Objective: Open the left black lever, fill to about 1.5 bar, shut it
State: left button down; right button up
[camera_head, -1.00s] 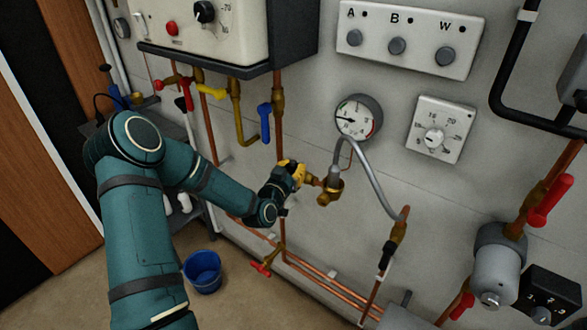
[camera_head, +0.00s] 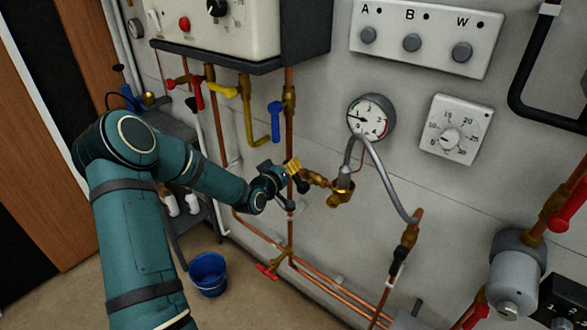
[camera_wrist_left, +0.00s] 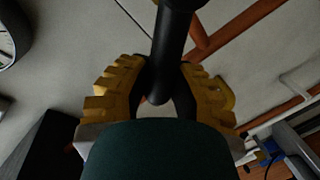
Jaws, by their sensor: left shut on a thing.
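My left gripper (camera_head: 292,170) is by the brass valve (camera_head: 316,179) left of the filling loop. In the left wrist view its yellow fingers (camera_wrist_left: 158,92) stand on both sides of a rounded black lever (camera_wrist_left: 172,38) and are shut on it. In the head view part of this left black lever (camera_head: 301,185) shows by the fingertips. The grey hose (camera_head: 384,178) runs from the brass fitting to a lower valve with another black lever (camera_head: 397,270). The pressure gauge (camera_head: 371,118) faces me; its needle points left, near the low end. My right gripper is out of view.
Copper pipes (camera_head: 330,284) run behind and below my gripper. A blue lever (camera_head: 276,122) hangs above it, under the boiler (camera_head: 235,30). A red tap (camera_head: 267,271) and a blue bucket (camera_head: 208,274) are below.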

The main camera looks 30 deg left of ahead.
pick_arm(q)
jog(key=shift+a+f+n+h, duration=0.3)
jog(key=shift+a+f+n, duration=0.25)
jog(key=shift+n, duration=0.35)
jog(key=c, duration=0.8)
grip_release()
jog(key=s, duration=0.4)
jog(key=s+r, duration=0.1)
jog(key=s, duration=0.3)
jog(key=s+r, duration=0.1)
jog(key=s, duration=0.2)
jog(key=shift+s+d, duration=0.25)
jog(key=shift+s, duration=0.15)
